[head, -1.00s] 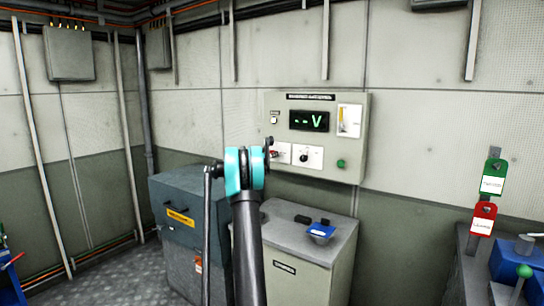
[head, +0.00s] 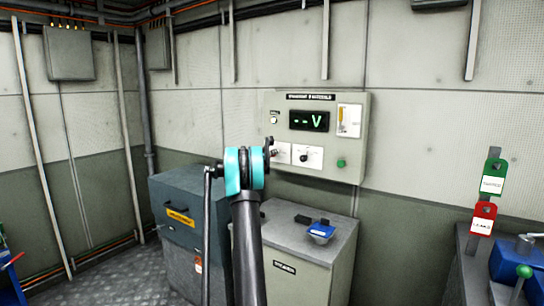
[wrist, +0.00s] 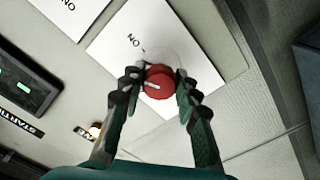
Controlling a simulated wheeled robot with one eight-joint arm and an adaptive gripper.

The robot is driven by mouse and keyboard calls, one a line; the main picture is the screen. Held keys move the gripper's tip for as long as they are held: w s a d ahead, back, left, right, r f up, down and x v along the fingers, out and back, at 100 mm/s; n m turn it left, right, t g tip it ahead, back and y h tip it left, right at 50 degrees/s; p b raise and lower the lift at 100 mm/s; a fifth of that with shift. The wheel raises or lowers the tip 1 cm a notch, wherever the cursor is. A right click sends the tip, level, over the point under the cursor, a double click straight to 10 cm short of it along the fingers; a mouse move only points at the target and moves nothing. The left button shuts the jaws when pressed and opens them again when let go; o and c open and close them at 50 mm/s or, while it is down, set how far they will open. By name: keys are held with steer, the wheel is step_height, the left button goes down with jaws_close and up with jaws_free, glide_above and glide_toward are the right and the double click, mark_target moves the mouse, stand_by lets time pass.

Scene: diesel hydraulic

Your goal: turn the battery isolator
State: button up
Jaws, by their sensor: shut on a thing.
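The battery isolator is a red round knob (wrist: 160,82) with a white pointer line, on a white plate (wrist: 185,45) with lettering beside it. My gripper (wrist: 158,88) is shut on this knob, one dark finger on each side, in the wrist view. The pointer line lies nearly across the line between the fingers, toward the left finger. In the head view a little red of the isolator (head: 275,153) shows on the lower left of the grey wall panel (head: 355,165). There my arm hides most of the gripper.
The panel has a green-lit display (head: 309,120), a black knob (head: 304,157) on a second white plate, and a green button (head: 341,163). A grey cabinet (head: 300,262) with a blue item (head: 321,231) on top stands below. A dark box (head: 172,235) stands left.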

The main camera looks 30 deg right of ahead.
steer(key=n, duration=1.2)
steer(key=shift+n, duration=0.4)
stand_by(0.3)
steer(key=o, duration=1.2)
steer(key=shift+a, duration=0.15)
steer(key=v, duration=1.1)
steer(key=shift+s+a, duration=0.2)
steer(key=shift+a, duration=0.15)
steer(key=shift+a, duration=0.1)
